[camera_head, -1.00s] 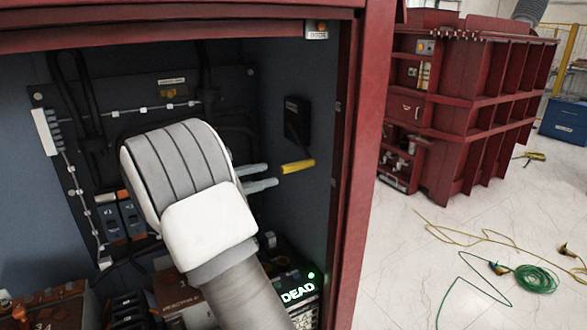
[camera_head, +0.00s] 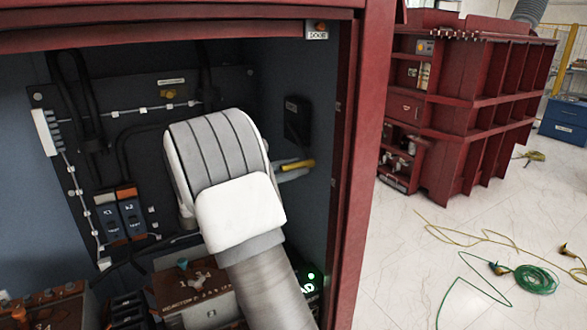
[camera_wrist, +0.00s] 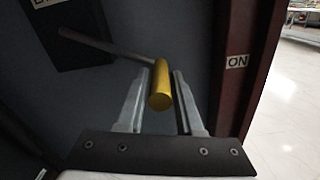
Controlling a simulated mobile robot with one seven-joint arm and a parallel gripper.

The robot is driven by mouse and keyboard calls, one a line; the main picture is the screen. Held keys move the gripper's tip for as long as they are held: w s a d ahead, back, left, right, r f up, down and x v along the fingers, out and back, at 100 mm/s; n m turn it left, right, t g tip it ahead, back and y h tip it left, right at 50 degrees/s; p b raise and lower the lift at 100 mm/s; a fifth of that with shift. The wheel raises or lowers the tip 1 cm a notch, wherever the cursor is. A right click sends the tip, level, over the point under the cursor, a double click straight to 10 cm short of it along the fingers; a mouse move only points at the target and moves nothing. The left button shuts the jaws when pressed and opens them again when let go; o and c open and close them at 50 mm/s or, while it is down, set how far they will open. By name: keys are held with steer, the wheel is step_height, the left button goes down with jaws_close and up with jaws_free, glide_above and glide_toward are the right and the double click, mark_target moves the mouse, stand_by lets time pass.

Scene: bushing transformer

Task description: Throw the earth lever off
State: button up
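The earth lever has a yellow handle (camera_wrist: 160,92) and a thin grey shaft (camera_wrist: 100,45) that runs up-left towards a dark box in the wrist view. In the head view its yellow handle (camera_head: 301,165) shows at the cabinet's right inner wall. My gripper (camera_wrist: 160,95) has its two grey fingers on either side of the handle. The fingers look parted, with narrow gaps beside the yellow grip, and contact is not clear. In the head view my wrist hides most of the fingers (camera_head: 290,170). A white "ON" label (camera_wrist: 237,62) is right of the handle.
The red cabinet frame (camera_head: 350,150) stands close right of my gripper. A dark wall box (camera_head: 297,118) is above the handle. A lit green lamp (camera_head: 311,276) is below, its sign partly hidden by my arm. Blue switches (camera_head: 120,215) are on the back panel.

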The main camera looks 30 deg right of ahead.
jaws_close()
stand_by(1.1)
